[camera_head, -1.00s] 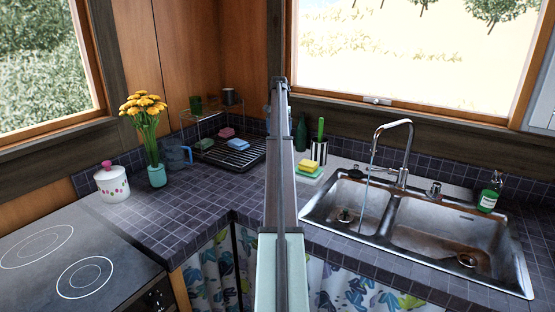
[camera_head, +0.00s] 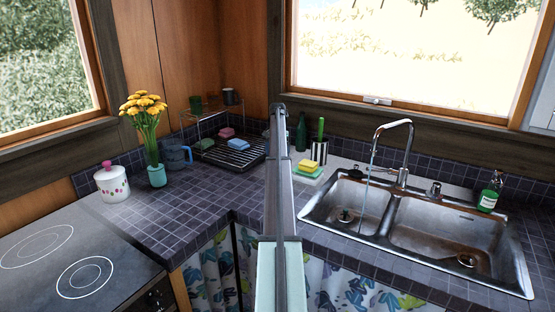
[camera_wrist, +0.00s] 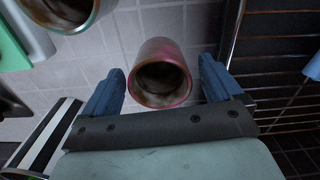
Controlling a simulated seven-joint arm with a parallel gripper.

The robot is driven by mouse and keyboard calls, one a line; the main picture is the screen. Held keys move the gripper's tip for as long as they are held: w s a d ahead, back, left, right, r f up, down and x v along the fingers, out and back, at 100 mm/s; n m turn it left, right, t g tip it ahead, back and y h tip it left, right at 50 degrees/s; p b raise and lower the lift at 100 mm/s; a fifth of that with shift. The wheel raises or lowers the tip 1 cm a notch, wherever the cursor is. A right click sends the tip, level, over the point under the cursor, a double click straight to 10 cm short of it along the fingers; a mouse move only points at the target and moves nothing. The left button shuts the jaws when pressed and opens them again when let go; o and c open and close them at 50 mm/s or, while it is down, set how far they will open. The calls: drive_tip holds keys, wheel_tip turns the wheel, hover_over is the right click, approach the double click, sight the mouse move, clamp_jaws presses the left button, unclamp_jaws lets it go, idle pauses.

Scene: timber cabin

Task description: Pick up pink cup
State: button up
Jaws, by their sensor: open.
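In the wrist view a cup with a pink rim (camera_wrist: 163,73) stands upright on the tiled counter, and I look down into its dark opening. My gripper (camera_wrist: 161,70) is open, with one blue finger on each side of the cup. Gaps show between the cup wall and both fingers, and the cup is not held. How far down the fingers reach beside it is hard to tell. In the head view my own arm covers the middle, and neither the pink cup nor my fingertips can be made out.
In the wrist view another round vessel (camera_wrist: 62,8) is at the top left, and a dark wire rack (camera_wrist: 280,62) is close on the right. In the head view a green bottle (camera_head: 301,133), a sponge (camera_head: 309,165) and the sink (camera_head: 440,235) are right of my arm.

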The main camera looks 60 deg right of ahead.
drive_tip(key=shift+f, duration=0.65)
drive_tip(key=c, duration=1.2)
drive_tip(key=shift+r, duration=0.1)
